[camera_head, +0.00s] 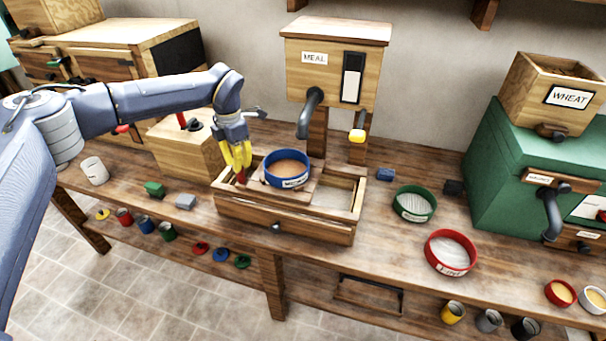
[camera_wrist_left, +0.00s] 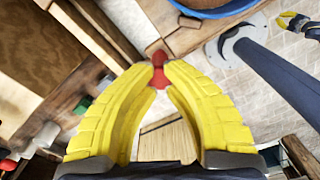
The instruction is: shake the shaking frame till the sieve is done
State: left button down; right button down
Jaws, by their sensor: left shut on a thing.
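The shaking frame (camera_head: 285,228) is a long wooden box on the bench, with a sliding wooden carriage (camera_head: 297,198) on it. A blue labelled sieve (camera_head: 288,182) with tan meal (camera_head: 287,167) sits on the carriage; part of its blue rim (camera_wrist_left: 215,10) shows in the left wrist view. My left gripper (camera_head: 240,170) reaches down at the carriage's left end, its yellow fingers shut on a red knob (camera_wrist_left: 158,68). My right gripper (camera_wrist_left: 297,24) appears small at the edge of the left wrist view, away from the frame; its opening is unclear.
A meal bin (camera_head: 333,65) with a spout stands behind the frame. A green sieve (camera_head: 414,203) and a red sieve (camera_head: 450,252) lie to the right. A green mill (camera_head: 500,140) stands farther right. A white cup (camera_head: 95,171) and small blocks lie left.

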pick_arm(q)
jog(key=w+a, duration=0.1)
jog(key=a, duration=0.2)
jog(key=w+a, duration=0.1)
jog(key=a, duration=0.2)
jog(key=w+a, duration=0.1)
jog(key=a, duration=0.2)
jog(key=shift+w, duration=0.2)
jog(key=shift+d, duration=0.15)
jog(key=shift+s+d+f, duration=0.1)
jog(key=shift+s+d, duration=0.5)
jog(key=shift+d, duration=0.85)
jog(key=shift+s+d+r, duration=0.1)
jog(key=shift+s+d, duration=0.5)
jog(key=shift+d, duration=0.9)
jog(key=shift+s+d+f, duration=0.1)
jog(key=shift+s+d, duration=0.5)
jog(key=shift+d, duration=0.85)
jog(key=w+a, duration=0.4)
jog(key=a, duration=0.6)
jog(key=shift+a, duration=0.35)
jog(key=shift+w, duration=0.15)
jog(key=c, duration=1.5)
grip_release()
jog(key=shift+a, duration=0.15)
jog(key=o, duration=0.5)
